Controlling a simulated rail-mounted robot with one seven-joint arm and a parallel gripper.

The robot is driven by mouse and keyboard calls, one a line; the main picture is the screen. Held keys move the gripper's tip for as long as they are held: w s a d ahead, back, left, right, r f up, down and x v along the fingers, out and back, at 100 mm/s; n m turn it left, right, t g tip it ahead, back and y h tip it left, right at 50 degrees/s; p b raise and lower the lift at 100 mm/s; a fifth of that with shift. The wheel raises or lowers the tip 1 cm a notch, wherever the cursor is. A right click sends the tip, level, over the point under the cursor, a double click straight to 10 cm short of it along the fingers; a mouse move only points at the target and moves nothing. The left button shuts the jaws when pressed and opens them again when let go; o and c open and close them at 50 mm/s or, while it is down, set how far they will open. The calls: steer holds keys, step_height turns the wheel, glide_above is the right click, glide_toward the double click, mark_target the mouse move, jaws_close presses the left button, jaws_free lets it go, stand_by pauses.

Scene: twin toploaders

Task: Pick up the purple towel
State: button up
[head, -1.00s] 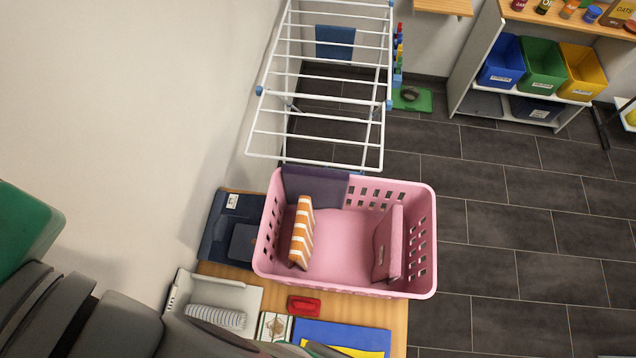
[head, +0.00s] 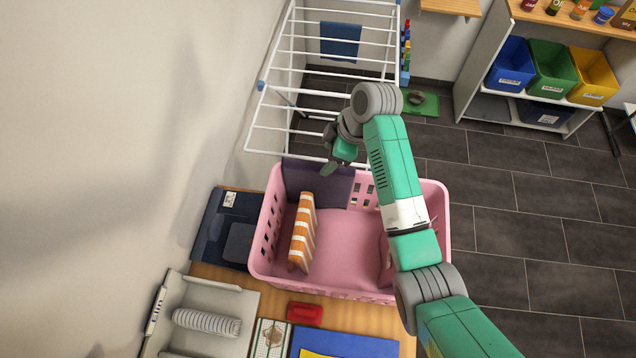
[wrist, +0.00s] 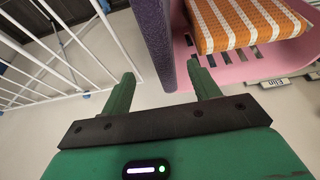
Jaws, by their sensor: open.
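The purple towel (head: 310,185) stands upright against the far wall of the pink basket (head: 436,270), at its left part. My gripper (head: 328,168) is at the towel's upper edge, beyond the far side of the basket. In the wrist view my gripper (wrist: 162,84) is open, with one finger on each side of the towel's near end (wrist: 153,40) in the picture. I cannot tell whether the fingers touch it. An orange-and-white striped towel (head: 302,232) stands inside the basket at the left. A pink towel (head: 386,262) at the right is mostly hidden by my arm.
A white drying rack (head: 300,65) with a blue towel (head: 341,40) stands just beyond the basket. A pale wall is close on the left. Several bins fill the shelf unit (head: 470,70) at the far right. The dark floor (head: 530,210) on the right is clear.

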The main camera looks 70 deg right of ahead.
mark_target(320, 165)
steer(key=x, duration=0.3)
steer(key=p+x, duration=0.1)
steer(key=x, duration=0.3)
steer(key=shift+w+a+r, duration=0.15)
steer(key=shift+a, duration=0.1)
steer(key=shift+w+f, duration=0.15)
steer(key=shift+f, duration=0.25)
steer(key=shift+f, duration=0.25)
jaws_close()
